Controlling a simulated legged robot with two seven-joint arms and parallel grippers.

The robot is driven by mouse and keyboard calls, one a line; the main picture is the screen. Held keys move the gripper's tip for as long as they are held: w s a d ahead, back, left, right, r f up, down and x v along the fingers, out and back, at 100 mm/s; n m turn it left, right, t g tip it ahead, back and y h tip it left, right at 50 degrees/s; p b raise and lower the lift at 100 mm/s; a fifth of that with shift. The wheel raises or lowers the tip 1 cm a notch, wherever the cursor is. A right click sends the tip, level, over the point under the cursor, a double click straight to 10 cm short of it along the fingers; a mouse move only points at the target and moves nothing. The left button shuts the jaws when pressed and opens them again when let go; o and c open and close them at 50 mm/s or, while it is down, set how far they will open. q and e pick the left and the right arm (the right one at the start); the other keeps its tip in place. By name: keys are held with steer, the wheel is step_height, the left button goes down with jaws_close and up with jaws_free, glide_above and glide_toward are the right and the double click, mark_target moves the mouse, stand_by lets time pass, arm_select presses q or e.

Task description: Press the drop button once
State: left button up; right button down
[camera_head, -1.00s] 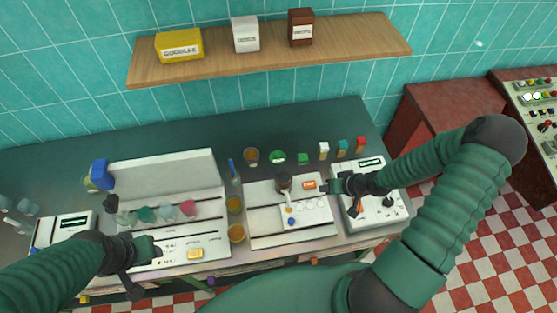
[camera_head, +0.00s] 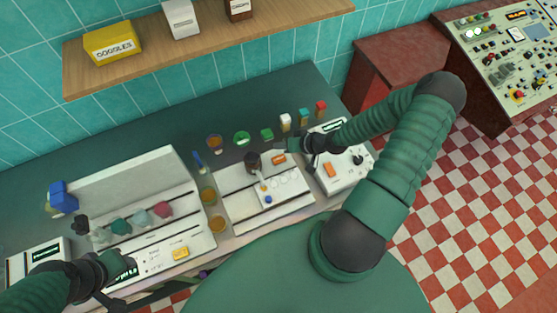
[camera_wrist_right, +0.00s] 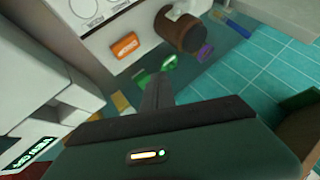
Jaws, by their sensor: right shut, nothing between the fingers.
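An orange button (camera_head: 279,159) with a label I cannot read sits on the white panel (camera_head: 240,217) in the middle of the bench. It also shows in the right wrist view (camera_wrist_right: 125,45). My right gripper (camera_head: 291,146) is shut and empty, just beyond and to the right of this button, apart from it in the wrist view. Its closed fingers (camera_wrist_right: 158,92) point past the button. Another orange button (camera_head: 330,170) is on the white device at right. My left gripper (camera_head: 124,262) is low over the left panel, left of a yellow button (camera_head: 180,253); its jaws are unclear.
A dark brown cylinder (camera_head: 253,163) stands on the middle panel, close to the right gripper. A green-topped round container (camera_head: 242,138) and small coloured blocks line the back. A shelf (camera_head: 200,45) hangs above.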

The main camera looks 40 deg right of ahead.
mark_target(281, 160)
step_height(281, 160, down, 6)
steer(key=b, duration=0.4)
steer(key=shift+d+r, duration=0.1)
steer(key=shift+r, duration=0.05)
steer(key=shift+s+f, duration=0.1)
steer(key=shift+f, duration=0.25)
steer(key=shift+f, duration=0.1)
stand_by(1.2)
steer(key=shift+f, duration=0.2)
